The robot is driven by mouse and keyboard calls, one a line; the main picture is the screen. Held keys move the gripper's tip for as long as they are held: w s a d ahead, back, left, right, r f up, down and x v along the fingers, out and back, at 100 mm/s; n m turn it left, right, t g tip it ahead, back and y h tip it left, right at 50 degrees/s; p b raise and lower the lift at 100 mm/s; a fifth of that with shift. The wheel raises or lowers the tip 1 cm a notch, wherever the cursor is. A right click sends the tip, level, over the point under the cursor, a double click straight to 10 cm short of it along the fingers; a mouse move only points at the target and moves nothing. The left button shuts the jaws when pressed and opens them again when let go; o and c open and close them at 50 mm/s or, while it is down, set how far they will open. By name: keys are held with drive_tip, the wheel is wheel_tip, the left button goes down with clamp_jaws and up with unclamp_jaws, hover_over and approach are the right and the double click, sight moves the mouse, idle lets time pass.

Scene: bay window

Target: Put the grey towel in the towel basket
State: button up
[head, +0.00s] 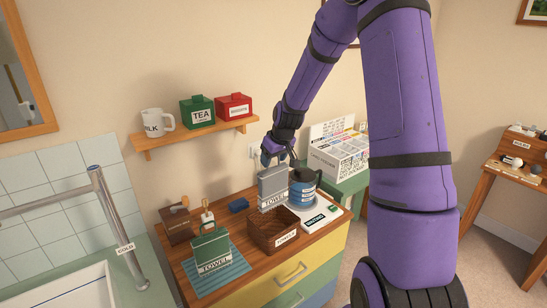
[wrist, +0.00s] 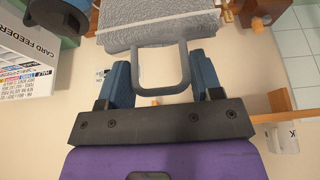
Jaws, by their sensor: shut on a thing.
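The grey towel (head: 272,187) is a folded block with a loop handle on top and a "TOWEL" label low on its front. My gripper (head: 279,156) is shut on its handle and holds it upright. In the wrist view, the fingers of my gripper (wrist: 160,88) flank the handle of the grey towel (wrist: 150,25). The brown wicker towel basket (head: 283,232), labelled "TOWELS", stands on the dresser top just below the towel. The towel's lower end is close to the basket's back rim; I cannot tell whether they touch.
A green towel (head: 211,250) stands on a blue mat (head: 235,268) at left. A blue block (head: 239,205) and wooden box (head: 177,224) are behind. A shelf (head: 195,132) hangs above.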

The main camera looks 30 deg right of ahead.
sight(274, 191)
wheel_tip(274, 191, down, 14)
drive_tip(key=shift+r, duration=0.1)
idle(0.7)
drive_tip(key=o, duration=1.3)
drive_tip(key=v, duration=1)
drive_tip(key=shift+s+r, duration=0.1)
drive_tip(key=shift+r, duration=0.3)
